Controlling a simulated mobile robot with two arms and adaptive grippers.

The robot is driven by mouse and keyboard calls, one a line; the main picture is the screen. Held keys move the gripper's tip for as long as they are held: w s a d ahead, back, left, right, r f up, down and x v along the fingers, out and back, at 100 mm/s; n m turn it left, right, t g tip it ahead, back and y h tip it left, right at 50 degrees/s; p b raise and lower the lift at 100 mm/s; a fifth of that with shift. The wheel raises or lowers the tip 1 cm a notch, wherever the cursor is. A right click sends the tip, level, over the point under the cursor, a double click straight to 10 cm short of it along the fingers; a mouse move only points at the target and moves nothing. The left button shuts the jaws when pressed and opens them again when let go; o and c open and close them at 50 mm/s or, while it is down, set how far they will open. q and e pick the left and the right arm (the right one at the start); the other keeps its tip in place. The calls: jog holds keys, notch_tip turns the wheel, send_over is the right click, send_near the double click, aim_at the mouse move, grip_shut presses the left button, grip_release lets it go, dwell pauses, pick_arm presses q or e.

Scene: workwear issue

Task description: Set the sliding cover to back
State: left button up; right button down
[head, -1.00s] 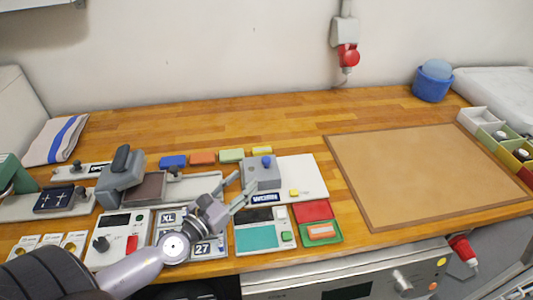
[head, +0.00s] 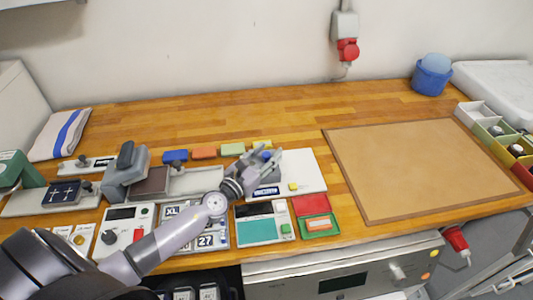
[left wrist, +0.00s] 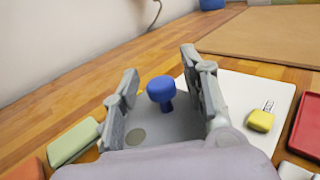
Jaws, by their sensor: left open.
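The likely sliding cover is a grey block (left wrist: 178,128) with a blue round knob (left wrist: 160,88) on a short stem. In the head view the block (head: 268,178) sits on a white plate (head: 308,165), with a dark label on its front. My left gripper (left wrist: 165,84) is open, with one finger on each side of the knob; I see gaps between knob and fingers in the wrist view. In the head view the left gripper (head: 262,160) hides much of the block. My right gripper is not in view.
A yellow piece (head: 293,187) sits on the plate right of the block. Blue, orange, green and yellow blocks (head: 204,153) line up behind. A teal-screened device (head: 257,231) and a red-green tray (head: 316,223) stand in front. A brown board (head: 420,165) lies right; the back of the counter is clear.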

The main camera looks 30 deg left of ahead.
pick_arm(q)
jog(key=shift+c, duration=0.2)
grip_shut()
dwell(0.6)
